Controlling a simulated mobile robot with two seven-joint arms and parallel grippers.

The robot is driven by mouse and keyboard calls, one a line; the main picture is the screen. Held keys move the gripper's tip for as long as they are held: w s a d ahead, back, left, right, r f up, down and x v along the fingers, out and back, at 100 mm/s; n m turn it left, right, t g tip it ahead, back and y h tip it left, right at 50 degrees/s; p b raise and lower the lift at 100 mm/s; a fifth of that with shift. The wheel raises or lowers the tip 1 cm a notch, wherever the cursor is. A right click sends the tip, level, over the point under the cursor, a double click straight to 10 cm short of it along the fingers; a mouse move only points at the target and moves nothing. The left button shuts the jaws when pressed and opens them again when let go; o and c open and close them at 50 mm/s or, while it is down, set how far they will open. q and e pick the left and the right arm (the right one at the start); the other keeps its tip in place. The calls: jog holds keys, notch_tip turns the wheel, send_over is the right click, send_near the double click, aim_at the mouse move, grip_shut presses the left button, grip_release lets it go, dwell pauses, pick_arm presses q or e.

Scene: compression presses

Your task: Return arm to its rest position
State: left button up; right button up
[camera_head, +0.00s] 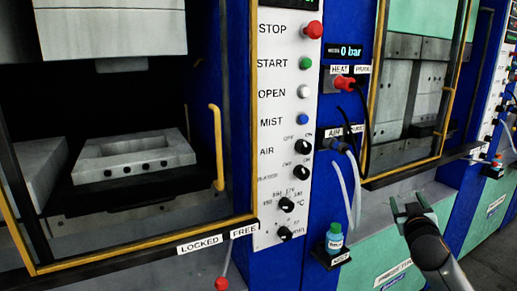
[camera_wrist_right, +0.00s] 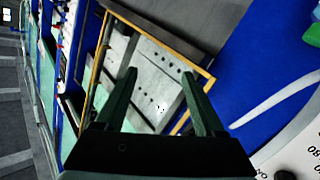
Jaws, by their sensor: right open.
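My right gripper (camera_head: 412,207) is at the lower right in the head view, in front of the blue machine body. It is open, with nothing between its fingers. In the right wrist view, its two dark green fingers (camera_wrist_right: 160,92) are spread apart, with a yellow-framed press window (camera_wrist_right: 150,70) beyond them. My left gripper is not in the head view.
A press with a yellow-framed door (camera_head: 218,150) stands at the left, a pale mould (camera_head: 135,160) inside. A control panel (camera_head: 285,130) has buttons and knobs. A bottle (camera_head: 334,237) sits in a small holder. Pale hoses (camera_head: 350,190) hang left of my right gripper.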

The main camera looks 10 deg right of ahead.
jog(key=s+a+f+n+g+y, duration=0.1)
jog(key=s+a+f+n+y, duration=0.15)
jog(key=s+f, duration=0.45)
jog(key=s+a+f+n+g+y, duration=0.1)
jog(key=s+a+f+y, duration=0.2)
jog(key=f, duration=0.8)
jog(key=s+a+f+n+g+y, duration=0.15)
jog(key=s+a+f, duration=0.3)
jog(key=f, duration=0.45)
jog(key=s+a+f+n+g+y, duration=0.1)
jog(key=s+a+f, duration=0.25)
jog(key=s, duration=0.35)
jog(key=s+a+f+n+g, duration=0.1)
jog(key=s+a+f+g, duration=0.1)
jog(key=s+f, duration=0.35)
jog(key=s+a+f+n+g+y, duration=0.1)
jog(key=s+a+f, duration=0.15)
jog(key=s, duration=0.65)
jog(key=w+a+r+m+p, duration=0.1)
jog(key=a+m, duration=0.1)
jog(key=a, duration=0.3)
jog(key=a+r+m+t+p, duration=0.1)
jog(key=a+m, duration=0.2)
jog(key=a, duration=0.3)
jog(key=shift+w+r+y, duration=0.3)
jog(key=shift+w+y, duration=0.05)
jog(key=shift+y, duration=0.05)
